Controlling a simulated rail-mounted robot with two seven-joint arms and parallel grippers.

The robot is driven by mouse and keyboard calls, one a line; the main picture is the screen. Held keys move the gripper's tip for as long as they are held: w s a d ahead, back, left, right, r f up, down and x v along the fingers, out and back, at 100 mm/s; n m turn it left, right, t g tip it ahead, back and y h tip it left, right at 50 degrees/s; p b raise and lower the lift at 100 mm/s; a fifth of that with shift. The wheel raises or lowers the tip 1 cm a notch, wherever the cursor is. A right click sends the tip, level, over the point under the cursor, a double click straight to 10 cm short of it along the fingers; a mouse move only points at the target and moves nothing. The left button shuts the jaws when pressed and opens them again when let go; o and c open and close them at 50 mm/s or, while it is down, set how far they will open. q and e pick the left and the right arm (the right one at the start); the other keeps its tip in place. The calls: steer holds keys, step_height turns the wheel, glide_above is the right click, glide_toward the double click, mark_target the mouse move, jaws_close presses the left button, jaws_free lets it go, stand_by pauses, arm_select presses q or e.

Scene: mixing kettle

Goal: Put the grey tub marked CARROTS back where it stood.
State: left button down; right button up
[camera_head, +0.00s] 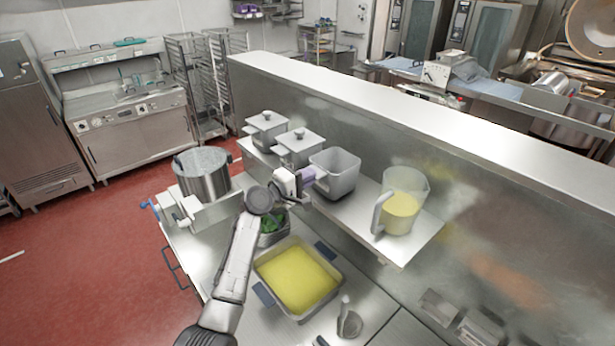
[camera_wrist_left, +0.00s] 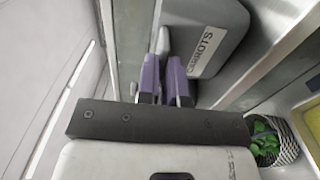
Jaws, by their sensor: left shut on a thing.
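The grey tub marked CARROTS (camera_head: 338,178) is open-topped and sits at or just above the wall shelf, between two lidded tubs and a jug. I cannot tell whether its base touches the shelf. Its inside looks empty from here. My left gripper (camera_head: 312,175) is at its left side, with the purple fingers shut on it. In the left wrist view the tub (camera_wrist_left: 233,22) is just beyond the purple fingers (camera_wrist_left: 164,72), its CARROTS label facing the shelf edge. The exact grip point is partly hidden. My right gripper is out of view.
The shelf (camera_head: 418,240) also holds lidded grey tubs (camera_head: 299,146) (camera_head: 266,128) to the left and a jug of yellow liquid (camera_head: 402,207) close on the right. Below are a tray of yellow food (camera_head: 297,279), a container of greens (camera_head: 270,225) and a steel pot (camera_head: 203,178).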

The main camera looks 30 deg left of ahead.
arm_select(q)
steer(key=shift+f+b, duration=0.3)
steer(key=shift+f, duration=0.05)
stand_by(0.3)
steer(key=c, duration=0.7)
jaws_free()
steer(key=shift+s, duration=0.1)
steer(key=p+v, duration=0.4)
steer(key=v, duration=0.3)
steer(key=shift+s+a, duration=0.15)
steer(key=shift+s, duration=0.2)
stand_by(0.5)
stand_by(0.6)
